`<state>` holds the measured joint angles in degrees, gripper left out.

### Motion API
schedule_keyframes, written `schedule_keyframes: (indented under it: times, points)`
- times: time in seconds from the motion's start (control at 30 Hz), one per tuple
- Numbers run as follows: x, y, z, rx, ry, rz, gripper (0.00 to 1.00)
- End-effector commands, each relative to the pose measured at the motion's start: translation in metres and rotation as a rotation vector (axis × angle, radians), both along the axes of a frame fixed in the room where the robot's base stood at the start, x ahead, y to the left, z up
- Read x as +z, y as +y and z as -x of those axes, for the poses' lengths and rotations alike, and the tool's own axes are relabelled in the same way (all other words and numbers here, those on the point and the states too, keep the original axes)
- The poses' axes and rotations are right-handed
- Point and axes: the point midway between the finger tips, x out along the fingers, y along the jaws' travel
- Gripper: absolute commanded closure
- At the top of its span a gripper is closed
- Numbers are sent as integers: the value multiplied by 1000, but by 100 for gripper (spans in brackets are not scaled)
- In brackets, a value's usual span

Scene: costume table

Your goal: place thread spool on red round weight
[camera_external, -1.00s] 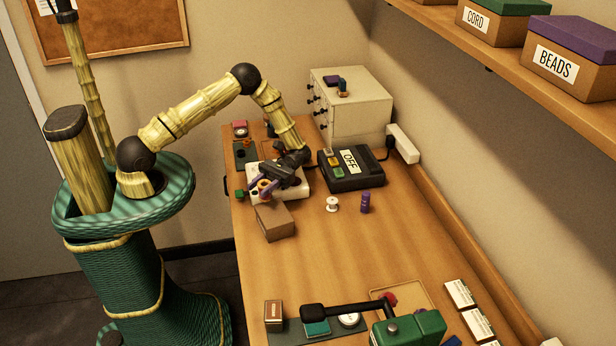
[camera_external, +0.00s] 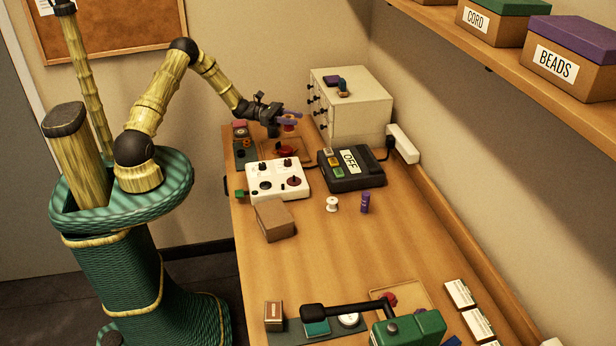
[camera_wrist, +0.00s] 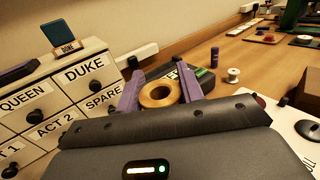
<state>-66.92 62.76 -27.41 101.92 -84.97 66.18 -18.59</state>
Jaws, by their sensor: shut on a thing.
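My gripper (camera_external: 288,118) is shut on a thread spool (camera_wrist: 156,95), held between its two purple fingers. In the wrist view the spool shows a tan ring-shaped end with a dark hole.
A white panel with knobs (camera_external: 262,172) and a black box marked OFF (camera_external: 354,178) stand just nearer. A drawer cabinet (camera_external: 362,112) stands to the right. A white spool (camera_external: 332,204) and a purple cylinder (camera_external: 365,202) stand mid-table. A cardboard box (camera_external: 272,220) is nearby.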

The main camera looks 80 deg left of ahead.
Motion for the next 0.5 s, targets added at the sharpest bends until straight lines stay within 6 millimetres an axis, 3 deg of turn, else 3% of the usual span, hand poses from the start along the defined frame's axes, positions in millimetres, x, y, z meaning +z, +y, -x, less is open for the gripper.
schedule_keyframes:
  times: [0.03, 0.17, 0.5]
  points:
    - [1, 14, 1, 45, -1, 1, 85]
    - [1, 34, 3, 109, -1, 0, 85]
    - [1, 36, 3, 117, -1, 0, 85]
